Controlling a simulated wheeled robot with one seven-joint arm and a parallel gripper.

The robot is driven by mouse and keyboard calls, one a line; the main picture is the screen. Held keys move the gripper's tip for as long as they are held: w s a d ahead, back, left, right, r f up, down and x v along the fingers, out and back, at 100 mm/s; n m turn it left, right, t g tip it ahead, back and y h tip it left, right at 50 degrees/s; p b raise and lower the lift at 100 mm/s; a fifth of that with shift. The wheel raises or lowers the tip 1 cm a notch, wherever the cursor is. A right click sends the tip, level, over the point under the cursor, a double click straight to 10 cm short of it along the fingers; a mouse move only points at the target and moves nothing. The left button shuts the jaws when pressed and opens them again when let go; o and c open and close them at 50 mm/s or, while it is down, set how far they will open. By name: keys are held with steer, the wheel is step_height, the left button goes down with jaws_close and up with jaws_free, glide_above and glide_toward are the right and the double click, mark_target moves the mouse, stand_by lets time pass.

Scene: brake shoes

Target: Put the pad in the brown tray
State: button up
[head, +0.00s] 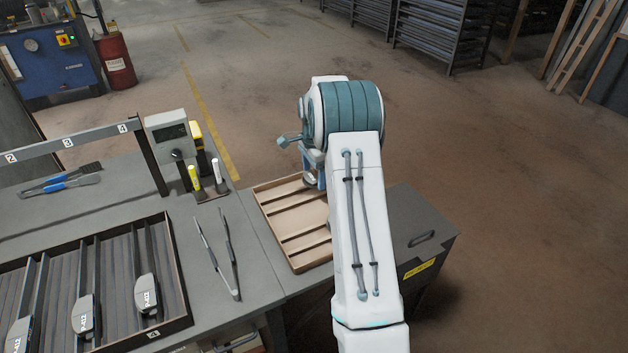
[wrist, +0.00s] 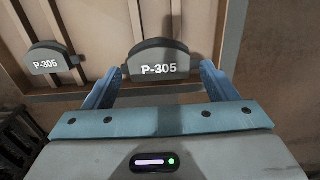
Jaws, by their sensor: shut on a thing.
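The brown tray (head: 298,222) is a shallow slatted wooden tray on the right part of the bench, partly hidden by my arm in the head view. Its slats (wrist: 95,25) also show in the wrist view. My gripper (wrist: 160,80) is shut on a dark grey pad (wrist: 163,68) marked P-305, held between the blue fingers over the tray. Whether the held pad touches the tray cannot be told. A second P-305 pad (wrist: 50,64) is at the left of the wrist view, by the slats.
A dark slotted tray (head: 180,265) with several P-412 pads lies at the front left. Tongs (head: 222,255) lie between the trays. A display stand (head: 168,130) with markers stands behind. A blue-handled brush (head: 65,185) lies at the back left.

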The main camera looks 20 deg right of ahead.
mark_target(314, 176)
steer(key=shift+f+p, duration=0.3)
steer(key=shift+f, duration=1.55)
